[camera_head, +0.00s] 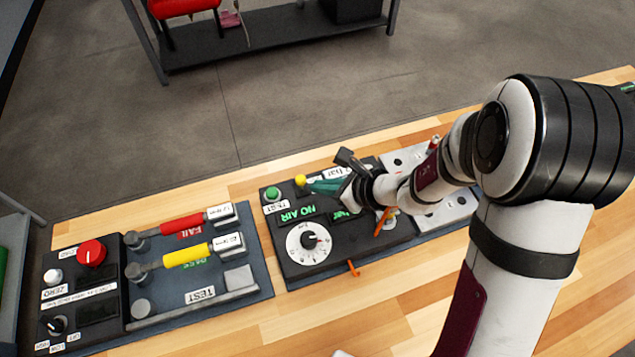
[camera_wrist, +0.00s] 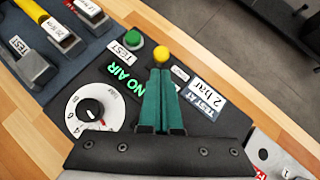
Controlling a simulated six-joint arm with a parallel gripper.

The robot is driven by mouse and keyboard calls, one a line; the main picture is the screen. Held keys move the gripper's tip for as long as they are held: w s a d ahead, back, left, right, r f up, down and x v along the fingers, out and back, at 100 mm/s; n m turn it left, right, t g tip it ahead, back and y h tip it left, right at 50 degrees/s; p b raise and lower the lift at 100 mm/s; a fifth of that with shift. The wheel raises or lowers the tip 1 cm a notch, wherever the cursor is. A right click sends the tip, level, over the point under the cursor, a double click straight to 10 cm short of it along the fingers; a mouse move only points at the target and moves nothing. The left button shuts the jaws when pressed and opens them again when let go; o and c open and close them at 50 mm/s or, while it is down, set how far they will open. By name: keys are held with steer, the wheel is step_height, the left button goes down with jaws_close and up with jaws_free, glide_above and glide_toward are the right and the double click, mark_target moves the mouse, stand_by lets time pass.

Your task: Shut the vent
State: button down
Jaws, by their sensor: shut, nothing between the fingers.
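No part is readably labelled as the vent. The black middle panel (camera_head: 330,258) carries a yellow knob (camera_head: 300,180), a green button (camera_head: 272,194), a white dial (camera_head: 308,243) and a green "NO AIR" display (camera_head: 297,214). One orange lever (camera_head: 352,268) sticks out at its front edge; another orange part (camera_head: 383,222) is partly behind my arm. My gripper (camera_head: 312,187) has its teal fingers together and empty. In the wrist view its tips (camera_wrist: 161,72) lie just short of the yellow knob (camera_wrist: 162,53); I cannot tell whether they touch it.
Left of the panel is a blue-grey plate (camera_head: 262,270) with red (camera_head: 182,225) and yellow (camera_head: 187,256) handles. Farther left is a black box with a red button (camera_head: 91,253). A light plate (camera_head: 455,209) lies to the right, partly behind my arm. Bare wood (camera_head: 330,330) shows in front.

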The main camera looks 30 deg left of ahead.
steer(key=shift+x, duration=0.8)
steer(key=shift+w+a+r, duration=0.2)
steer(key=shift+w+a, duration=0.1)
steer(key=shift+w, duration=0.05)
steer(key=shift+w+a+r, duration=0.3)
steer(key=shift+w+a, duration=0.2)
steer(key=shift+a, duration=0.05)
steer(key=shift+r, duration=0.15)
steer(key=shift+r, duration=0.65)
